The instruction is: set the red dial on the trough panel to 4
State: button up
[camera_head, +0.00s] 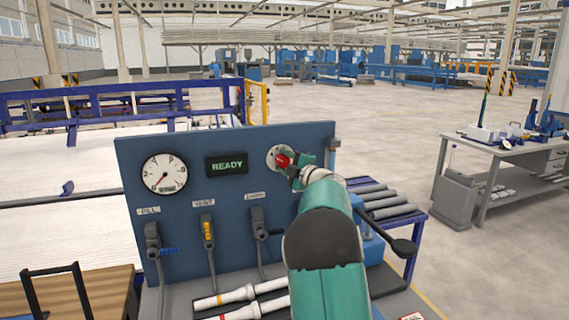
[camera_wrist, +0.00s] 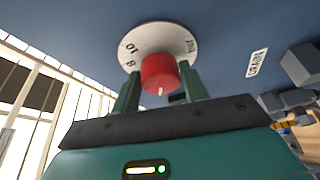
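The red dial (camera_wrist: 158,72) sits on a round white scale plate (camera_wrist: 178,40) on the blue trough panel (camera_head: 185,232). In the wrist view a small white mark shows on the dial's near end, and 8, 10 and a word are readable or partly readable on the plate. The 4 is hidden. My gripper (camera_wrist: 160,82) has one finger on each side of the dial, close against it, and appears shut on it. In the head view the red dial (camera_head: 282,160) shows at the panel's upper right, partly covered by my gripper (camera_head: 293,166).
The panel carries a round gauge (camera_head: 165,173), a display reading READY (camera_head: 227,165) and three levers, the nearest one (camera_head: 259,222) left of my arm. Pipes (camera_head: 240,297) lie in front; a pipe rack (camera_head: 385,200) stands right.

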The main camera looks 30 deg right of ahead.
jog(key=shift+o, duration=1.3)
jog(key=shift+r, duration=0.1)
jog(key=s+d+f, duration=0.1)
jog(key=s, duration=1.2)
jog(key=shift+s+d+f, duration=0.25)
jog(key=shift+d, duration=0.15)
